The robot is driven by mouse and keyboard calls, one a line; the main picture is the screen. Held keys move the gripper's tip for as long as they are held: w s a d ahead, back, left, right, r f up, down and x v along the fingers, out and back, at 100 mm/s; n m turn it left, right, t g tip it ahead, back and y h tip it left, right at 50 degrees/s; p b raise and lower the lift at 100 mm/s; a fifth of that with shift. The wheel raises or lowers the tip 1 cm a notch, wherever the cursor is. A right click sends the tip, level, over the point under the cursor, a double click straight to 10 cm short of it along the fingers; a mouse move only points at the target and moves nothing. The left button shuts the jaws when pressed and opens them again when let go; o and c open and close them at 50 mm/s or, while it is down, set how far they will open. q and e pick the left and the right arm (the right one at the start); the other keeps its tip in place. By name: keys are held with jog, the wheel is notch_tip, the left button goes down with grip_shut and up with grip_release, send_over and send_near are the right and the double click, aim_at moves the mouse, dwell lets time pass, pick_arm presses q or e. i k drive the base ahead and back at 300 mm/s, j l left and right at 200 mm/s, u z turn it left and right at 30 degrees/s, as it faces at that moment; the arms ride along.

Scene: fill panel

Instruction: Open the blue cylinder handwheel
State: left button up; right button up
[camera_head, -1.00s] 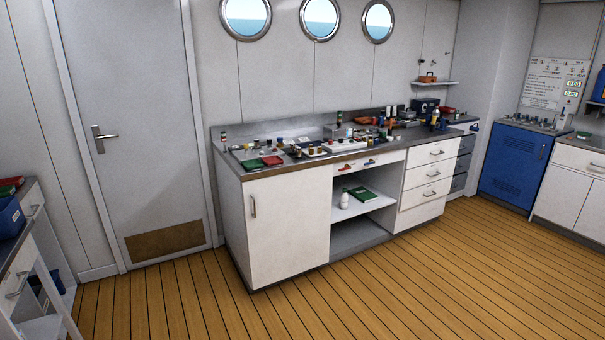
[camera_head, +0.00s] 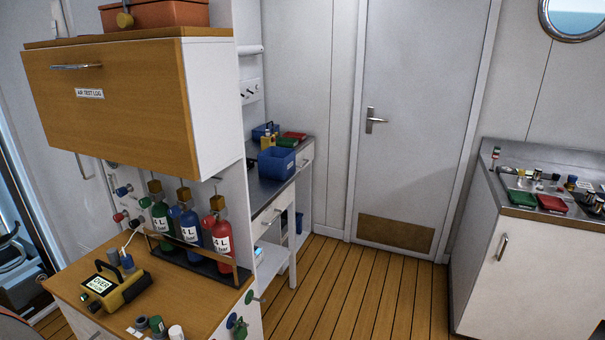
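A blue cylinder (camera_head: 190,231) marked 4 L stands upright in a dark rack on a wooden-topped bench at the left. A green cylinder (camera_head: 161,222) stands to its left and a red cylinder (camera_head: 220,243) to its right. Above the blue cylinder is a brownish block (camera_head: 183,194) at its neck. The blue cylinder's handwheel cannot be told apart clearly at this size. Neither of my grippers is in view.
A wooden cabinet (camera_head: 115,93) labelled air test log overhangs the cylinders. A yellow device (camera_head: 115,285) lies on the wooden bench top (camera_head: 72,282). Coloured knobs sit on the panel behind. Open plank floor (camera_head: 345,290) lies to the right, before a closed door (camera_head: 410,130).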

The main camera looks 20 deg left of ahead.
aim_at(173, 213)
jog(key=i+u, duration=0.15)
jog(key=u, duration=0.3)
jog(key=i+l+u, duration=0.15)
jog(key=u, duration=0.35)
jog(key=i+l+u, duration=0.1)
jog(key=l+u, duration=0.15)
jog(key=u, duration=0.2)
jog(key=i+l+u, duration=0.15)
jog(key=l+u, duration=0.2)
jog(key=u, duration=0.15)
jog(key=i+l+u, duration=0.1)
jog(key=l+u, duration=0.35)
